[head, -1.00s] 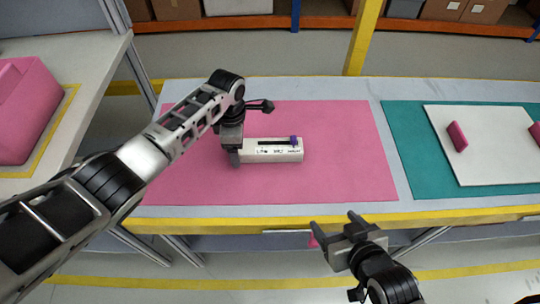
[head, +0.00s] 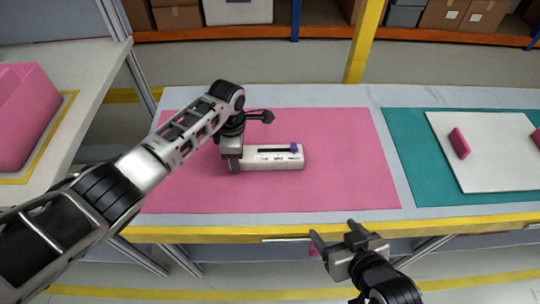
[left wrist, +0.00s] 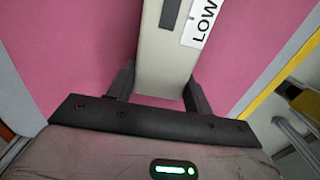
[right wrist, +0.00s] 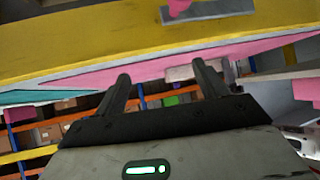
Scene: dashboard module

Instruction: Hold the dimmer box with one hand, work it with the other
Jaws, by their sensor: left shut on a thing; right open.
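The dimmer box (head: 272,162) is a long white box lying on the pink mat (head: 340,185). It has a dark slot along its top and a purple slider (head: 294,148) near the slot's right end. My left gripper (head: 235,165) is shut on the box's left end. In the left wrist view both fingers flank the box (left wrist: 165,65), and a label reading "LOW" shows beside its slot. My right gripper (head: 338,244) is open and empty, in front of the table's yellow front edge. In the right wrist view its fingers (right wrist: 162,85) stand apart with nothing between them.
A teal mat (head: 410,170) with a white board (head: 490,170) and pink blocks (head: 459,143) lies to the right. A pink bin (head: 25,115) stands on the side table at left. A yellow post (head: 362,45) rises behind the table. The mat right of the box is clear.

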